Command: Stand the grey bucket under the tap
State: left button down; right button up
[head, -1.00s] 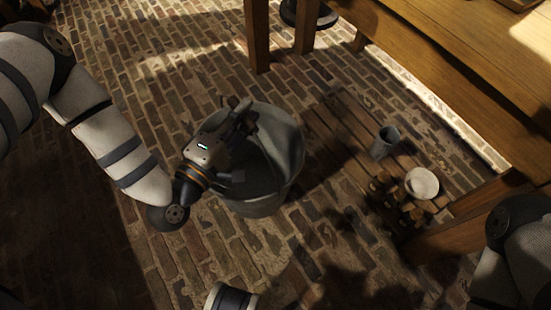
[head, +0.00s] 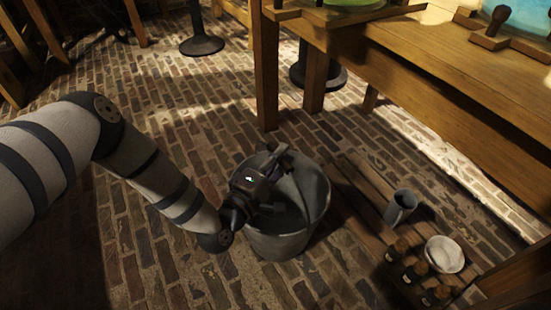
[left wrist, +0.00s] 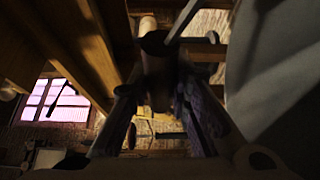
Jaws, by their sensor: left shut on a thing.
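The grey bucket (head: 285,245) is in the middle of the head view, over the brick floor. I cannot tell whether its base touches the bricks. My left gripper (head: 277,162) is over the bucket's open top, shut on part of it near the rim or handle; the exact hold is dark. In the left wrist view the dark fingers (left wrist: 160,110) flank a shadowed part, and a grey curved surface at the right looks like the bucket's side (left wrist: 275,70). No tap shows in either current view. My right gripper is out of view.
A low slatted wooden platform (head: 355,205) lies right of the bucket, with a grey mug (head: 400,206), a white bowl (head: 443,255) and several small dark jars (head: 415,270). A wooden bench (head: 450,80) stands behind. Open brick floor (head: 180,110) lies to the left.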

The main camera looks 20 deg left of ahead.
pick_arm(q)
jog(key=shift+w+f+b, duration=0.2)
jog(key=shift+f+b, duration=0.2)
jog(key=shift+f, duration=0.45)
jog(key=shift+w+f+b, duration=0.2)
jog(key=shift+f+b, duration=0.2)
jog(key=shift+f, duration=0.4)
jog(key=shift+f, duration=0.2)
jog(key=c, duration=1.5)
grip_release()
jog(key=shift+s+f, duration=0.1)
jog(key=s+p, duration=0.1)
jog(key=s, duration=0.3)
jog(key=s+a+p, duration=0.1)
jog(key=s, duration=0.3)
jog(key=s+a+p, duration=0.1)
jog(key=s, duration=0.3)
jog(key=shift+r, duration=0.2)
